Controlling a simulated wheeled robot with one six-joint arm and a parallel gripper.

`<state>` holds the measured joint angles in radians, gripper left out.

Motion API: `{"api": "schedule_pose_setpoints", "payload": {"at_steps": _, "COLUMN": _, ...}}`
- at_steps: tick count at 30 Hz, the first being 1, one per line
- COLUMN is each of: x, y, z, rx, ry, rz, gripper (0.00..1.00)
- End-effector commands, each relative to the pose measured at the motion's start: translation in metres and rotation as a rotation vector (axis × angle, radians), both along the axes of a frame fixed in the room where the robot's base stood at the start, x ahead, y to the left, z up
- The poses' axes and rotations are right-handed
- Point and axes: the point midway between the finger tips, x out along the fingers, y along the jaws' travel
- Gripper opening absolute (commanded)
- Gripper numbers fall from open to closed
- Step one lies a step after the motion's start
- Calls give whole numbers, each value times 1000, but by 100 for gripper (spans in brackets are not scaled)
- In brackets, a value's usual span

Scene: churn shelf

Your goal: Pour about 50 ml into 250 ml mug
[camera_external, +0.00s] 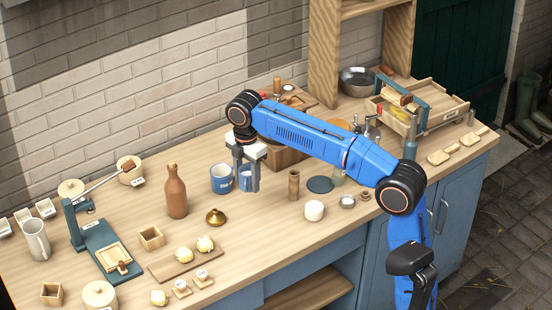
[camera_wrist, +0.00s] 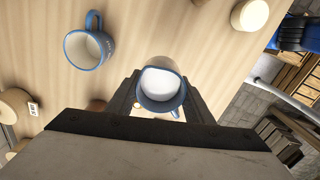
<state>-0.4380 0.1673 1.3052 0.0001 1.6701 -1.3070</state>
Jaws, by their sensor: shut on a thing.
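My gripper (camera_external: 247,181) points down over the middle of the counter and is shut on a blue mug (camera_external: 245,172), partly hidden behind the fingers. In the wrist view this held mug (camera_wrist: 161,84) sits between the fingers (camera_wrist: 160,95), with a white, smooth surface inside that looks like liquid. Its amount cannot be told. A second blue mug (camera_external: 221,180) stands upright just left of the gripper. In the wrist view the second mug (camera_wrist: 88,48) shows a pale inside with no clear liquid. The mugs' size markings are not readable.
A brown bottle (camera_external: 176,193) stands left of the mugs. A brass lid (camera_external: 215,217) lies in front, a wooden cylinder (camera_external: 294,185) and a white jar (camera_external: 314,211) stand to the right. A wooden box (camera_external: 285,157) is behind. A board with butter pieces (camera_external: 187,258) lies nearer the front edge.

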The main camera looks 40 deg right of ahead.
Motion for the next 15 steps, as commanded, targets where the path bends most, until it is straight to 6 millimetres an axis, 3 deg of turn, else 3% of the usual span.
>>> {"api": "schedule_pose_setpoints", "payload": {"at_steps": 15, "x": 64, "y": -16, "z": -3, "rx": 0, "ry": 0, "rz": -616, "gripper": 18}}
